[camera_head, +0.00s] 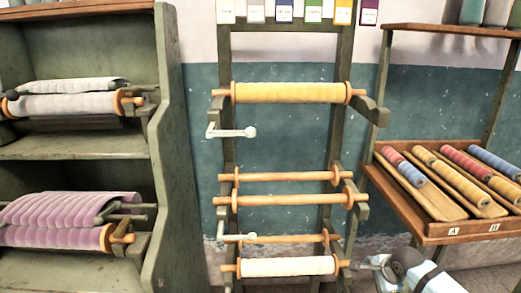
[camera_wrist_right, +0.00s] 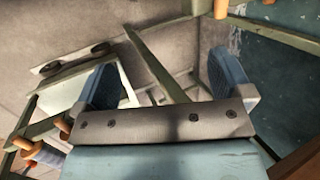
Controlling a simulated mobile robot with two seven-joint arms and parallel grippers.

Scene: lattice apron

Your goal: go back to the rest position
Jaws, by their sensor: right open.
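My right gripper (camera_head: 388,266) shows at the bottom of the head view, right of the lower end of the middle rack. In the right wrist view its two blue finger pads (camera_wrist_right: 160,75) stand wide apart with nothing between them. My left gripper is in neither view.
A green rack (camera_head: 343,130) holds a yellow roll (camera_head: 290,92), bare wooden rollers (camera_head: 285,199) and a white roll (camera_head: 287,266). A green shelf (camera_head: 178,170) with fabric rolls stands left. A wooden tray (camera_head: 428,230) with coloured rolls stands right, above my right gripper.

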